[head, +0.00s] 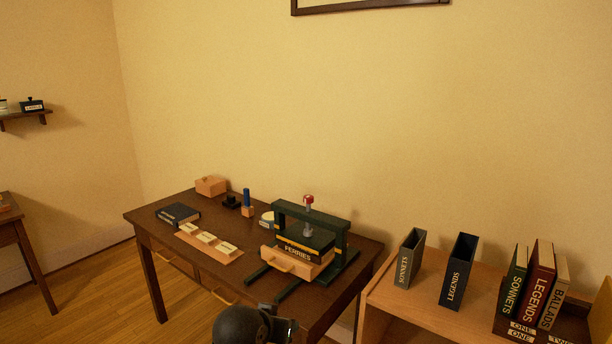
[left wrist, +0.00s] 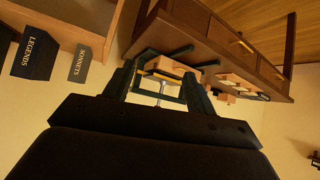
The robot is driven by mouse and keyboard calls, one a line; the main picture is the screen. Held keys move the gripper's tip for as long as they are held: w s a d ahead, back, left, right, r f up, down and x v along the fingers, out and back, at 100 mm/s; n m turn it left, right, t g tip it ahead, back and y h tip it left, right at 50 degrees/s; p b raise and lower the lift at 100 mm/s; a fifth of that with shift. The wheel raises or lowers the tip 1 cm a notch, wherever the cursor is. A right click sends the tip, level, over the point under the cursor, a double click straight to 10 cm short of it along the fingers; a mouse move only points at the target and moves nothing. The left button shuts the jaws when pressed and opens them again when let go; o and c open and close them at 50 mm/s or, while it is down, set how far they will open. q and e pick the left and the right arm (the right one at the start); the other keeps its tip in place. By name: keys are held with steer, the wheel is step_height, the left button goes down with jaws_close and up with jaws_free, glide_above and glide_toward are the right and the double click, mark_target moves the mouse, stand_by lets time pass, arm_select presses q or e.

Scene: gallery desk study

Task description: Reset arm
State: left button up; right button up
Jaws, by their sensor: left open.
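My left gripper (left wrist: 158,80) shows in the left wrist view, its two dark fingers spread apart with nothing held between them. Beyond the fingers, in that upside-down view, is the dark green press on the desk. In the head view a dark rounded part of my arm shows at the bottom edge, in front of the desk (head: 180,207); its fingers cannot be made out there. The press (head: 342,240) stands on the desk's right part, with a red-topped screw and a book labelled FERRIES (head: 298,250) under it. My right gripper is in neither view.
A wooden tray with labelled pieces (head: 228,256), a dark book (head: 178,215) and a wooden box (head: 211,185) are on the desk. A light shelf (head: 385,297) at right holds SONNETS (head: 409,258) and LEGENDS (head: 458,271) cases and several books. Open floor lies at left.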

arm_select(q)
steer(key=s+a+f+g, duration=0.3)
steer(key=s+f, duration=1)
steer(key=s, duration=0.3)
steer(key=s+a+f+g+y, duration=0.1)
steer(key=s+a+f+g, duration=0.3)
steer(key=s+f, duration=0.9)
steer(key=s, duration=0.4)
steer(key=shift+a+f+n+y, duration=0.15)
steer(key=shift+a+n+y, duration=0.15)
steer(key=shift+s, duration=0.1)
